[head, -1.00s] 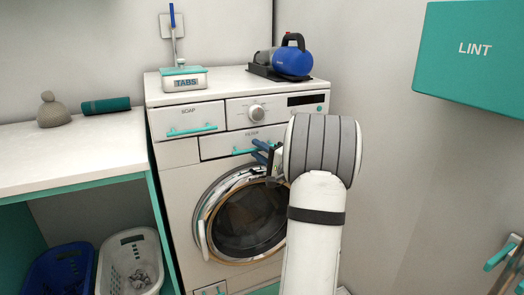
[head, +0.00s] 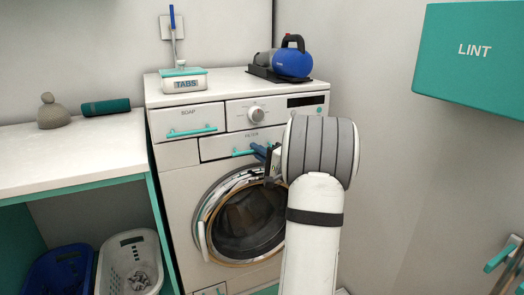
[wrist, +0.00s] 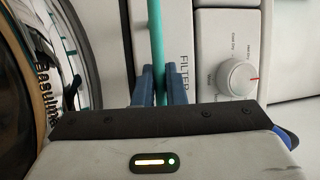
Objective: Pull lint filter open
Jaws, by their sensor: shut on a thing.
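The lint filter drawer (head: 212,151), marked FILTER, is on the front of the white machine, above the round door. Its teal bar handle (head: 240,153) runs along the drawer front. In the wrist view the handle (wrist: 155,40) comes down between the blue fingers of my gripper (wrist: 159,86), and the FILTER label shows just to the right. My gripper (head: 262,152) is shut on the handle. The drawer front looks about level with the machine's face. My arm hides the drawer's right end in the head view.
The soap drawer (head: 188,121) is above left, with a knob (head: 256,115) to its right. The round door (head: 243,218) lies below. A TABS box (head: 184,85) and a blue appliance (head: 292,62) stand on top. A teal LINT box (head: 470,60) hangs on the right wall.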

